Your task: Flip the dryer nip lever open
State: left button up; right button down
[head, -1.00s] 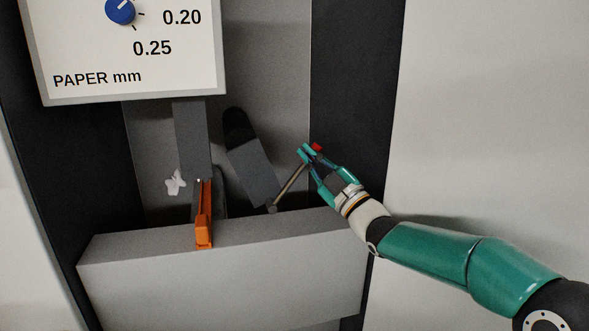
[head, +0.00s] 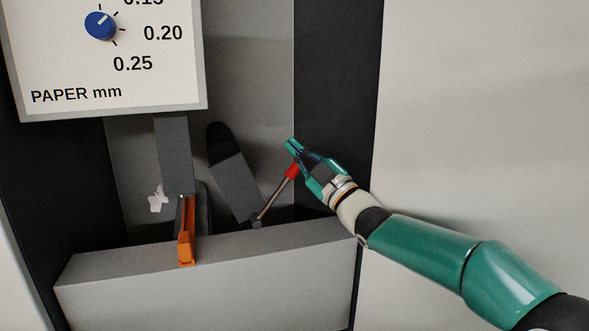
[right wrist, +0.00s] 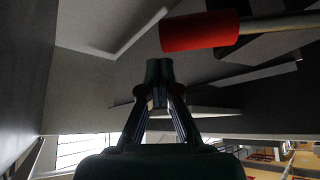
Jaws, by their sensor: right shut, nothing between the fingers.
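A lever with a thin metal rod (head: 273,202) and a red grip (head: 292,171) slants up and to the right from a pivot at the foot of a dark grey block. My right gripper (head: 291,146) is shut and empty, its fingertips just above the red grip in the head view. In the right wrist view the red grip (right wrist: 200,31) lies across the top, just beyond the shut fingertips (right wrist: 158,70). I cannot tell whether they touch. My left gripper is not in view.
A grey ledge (head: 205,280) runs below the lever. An orange handle (head: 187,247) and a dark grey tilted block (head: 238,185) stand left of it. A panel (head: 75,65) with a blue knob (head: 100,25) is at upper left. A dark upright strip (head: 340,80) is behind my gripper.

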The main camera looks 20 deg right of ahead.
jog(key=r, duration=0.5)
jog(key=shift+s+a+r, duration=0.15)
jog(key=shift+a+r, duration=0.05)
jog(key=shift+r, duration=0.05)
